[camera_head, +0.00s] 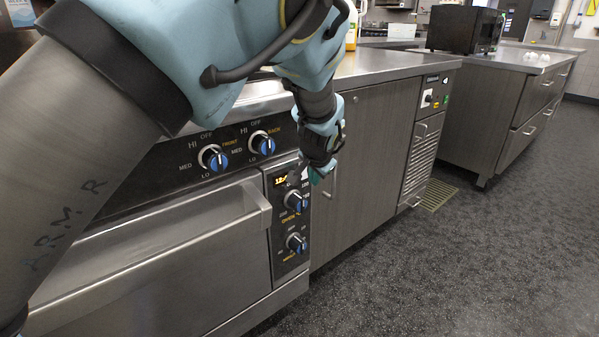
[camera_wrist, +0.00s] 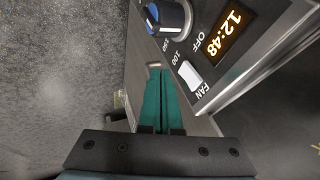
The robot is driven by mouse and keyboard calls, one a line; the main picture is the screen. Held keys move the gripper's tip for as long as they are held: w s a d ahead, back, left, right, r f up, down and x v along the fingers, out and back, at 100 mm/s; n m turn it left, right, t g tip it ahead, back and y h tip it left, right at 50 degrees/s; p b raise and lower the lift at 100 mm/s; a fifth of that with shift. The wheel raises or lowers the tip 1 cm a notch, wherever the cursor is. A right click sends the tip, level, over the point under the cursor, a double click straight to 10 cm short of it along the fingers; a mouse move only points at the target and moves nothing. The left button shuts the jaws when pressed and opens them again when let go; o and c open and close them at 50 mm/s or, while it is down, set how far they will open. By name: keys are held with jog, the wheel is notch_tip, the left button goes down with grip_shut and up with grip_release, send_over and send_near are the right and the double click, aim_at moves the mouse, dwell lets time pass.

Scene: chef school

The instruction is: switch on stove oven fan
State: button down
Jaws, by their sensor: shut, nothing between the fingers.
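The stove oven's control panel (camera_head: 283,222) is at the centre of the head view. The fan switch is a small white rocker (camera_wrist: 189,75) beside the printed word FAN in the wrist view. In the head view the white switch (camera_head: 304,172) is partly beside my gripper's tip. My gripper (camera_head: 314,177) is shut and empty, close to the panel's upper right edge. In the wrist view its teal fingers (camera_wrist: 161,75) lie together, just left of the switch. I cannot tell whether they touch the panel. The switch's on or off position is unclear.
An oven knob (camera_head: 296,201) sits below the clock display (camera_wrist: 226,32), which reads 12:48. A lower knob (camera_head: 296,243) and two stove knobs (camera_head: 213,158) are near. The oven door handle (camera_head: 160,245) sticks out at left. The floor at right (camera_head: 440,270) is clear.

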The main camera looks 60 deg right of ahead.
aim_at(307, 168)
jog(key=shift+w+d+f, duration=0.1)
jog(key=shift+w+d, duration=0.1)
jog(key=shift+w, duration=0.4)
jog(key=shift+w+d, duration=0.2)
jog(key=shift+w, duration=0.4)
jog(key=shift+w, duration=0.1)
jog(key=shift+w+f, duration=0.1)
jog(key=shift+r, duration=0.2)
jog(key=shift+r+p, duration=0.7)
jog(key=shift+p, duration=0.05)
jog(key=shift+w, duration=0.1)
